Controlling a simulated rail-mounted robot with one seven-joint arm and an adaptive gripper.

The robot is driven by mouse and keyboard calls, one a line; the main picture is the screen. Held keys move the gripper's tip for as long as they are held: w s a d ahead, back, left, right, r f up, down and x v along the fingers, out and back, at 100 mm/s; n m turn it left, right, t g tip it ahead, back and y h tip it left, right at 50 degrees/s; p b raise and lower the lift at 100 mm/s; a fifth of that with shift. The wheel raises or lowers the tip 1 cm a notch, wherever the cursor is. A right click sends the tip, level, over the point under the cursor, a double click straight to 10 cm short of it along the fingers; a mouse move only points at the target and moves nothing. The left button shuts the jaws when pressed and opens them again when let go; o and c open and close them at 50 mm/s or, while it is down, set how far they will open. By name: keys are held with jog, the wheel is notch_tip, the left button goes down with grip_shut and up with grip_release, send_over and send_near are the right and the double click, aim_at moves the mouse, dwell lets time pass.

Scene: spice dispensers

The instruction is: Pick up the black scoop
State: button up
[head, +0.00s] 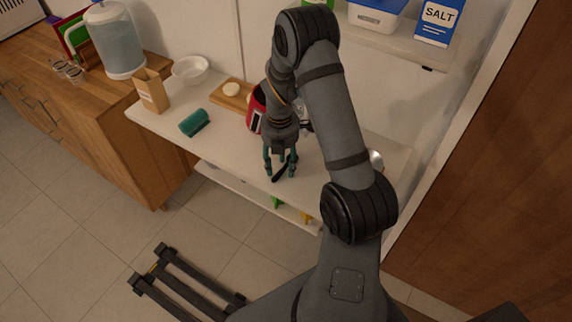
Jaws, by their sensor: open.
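The black scoop (279,175) shows as a small, dark, elongated shape near the front edge of the white table (230,147). My gripper (280,167) points down over it with its teal fingers open. The scoop appears between or just below the fingertips, and I cannot tell whether they touch it. Part of the scoop may be hidden by the fingers.
A red and dark item (254,111) stands behind my gripper, partly hidden. A wooden board (245,104), green brush-like item (194,122), brown carton (152,92) and white bowl (190,70) lie left. A shiny item (376,159) is right, partly hidden by my arm.

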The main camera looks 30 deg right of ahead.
jog(key=shift+c, duration=1.4)
jog(key=c, duration=0.8)
grip_shut()
